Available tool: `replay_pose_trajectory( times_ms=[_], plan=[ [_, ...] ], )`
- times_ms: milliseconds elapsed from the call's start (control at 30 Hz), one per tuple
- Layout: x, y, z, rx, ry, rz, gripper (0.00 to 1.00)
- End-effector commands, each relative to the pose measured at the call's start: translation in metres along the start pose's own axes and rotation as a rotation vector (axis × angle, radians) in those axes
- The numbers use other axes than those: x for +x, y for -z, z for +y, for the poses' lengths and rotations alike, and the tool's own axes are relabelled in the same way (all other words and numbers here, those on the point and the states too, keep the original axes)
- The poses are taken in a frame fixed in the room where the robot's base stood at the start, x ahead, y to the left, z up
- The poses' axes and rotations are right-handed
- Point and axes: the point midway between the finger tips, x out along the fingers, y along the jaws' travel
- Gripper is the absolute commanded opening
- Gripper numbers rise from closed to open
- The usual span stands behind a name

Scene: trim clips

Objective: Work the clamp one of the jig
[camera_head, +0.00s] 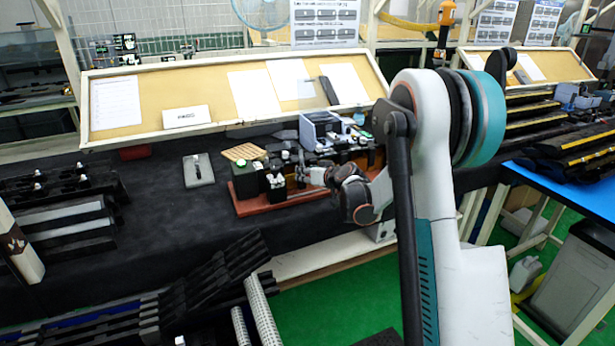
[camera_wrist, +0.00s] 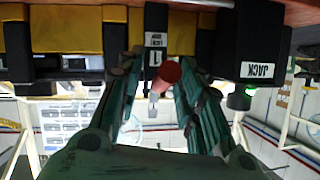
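The jig (camera_head: 300,194) stands on a reddish base on the dark bench in the head view, with black blocks and small fittings on it. My gripper (camera_head: 318,176) is at its right front side. The wrist view is upside down and shows the two dark green fingers of my gripper (camera_wrist: 158,78) spread apart. A clamp (camera_wrist: 155,42) with a white label marked 1 sits between and beyond the fingertips. Its red-tipped handle (camera_wrist: 170,72) is between the fingers, nearer the right one. I cannot tell whether a finger touches it.
A black block labelled JACK (camera_wrist: 262,68) is beside the right finger in the wrist view. Yellow blocks (camera_wrist: 65,30) lie behind the clamp. In the head view, a grey plate (camera_head: 198,171) lies left of the jig, and a blue-grey device (camera_head: 320,129) stands behind it.

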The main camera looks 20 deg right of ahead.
Motion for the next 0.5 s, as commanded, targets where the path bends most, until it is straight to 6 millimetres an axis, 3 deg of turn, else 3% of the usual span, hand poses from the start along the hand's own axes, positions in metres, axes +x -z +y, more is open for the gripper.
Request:
replay_pose_trajectory(
  times_ms=[233, 400, 500],
  plan=[
    [0.0003, 0.0003, -0.0001, 0.0, 0.0, 0.0, 0.34],
    [0.0002, 0.0002, 0.0, 0.0, 0.0, 0.0, 0.0],
    [0.0002, 0.0002, 0.0, 0.0, 0.0, 0.0, 0.0]
  ],
)
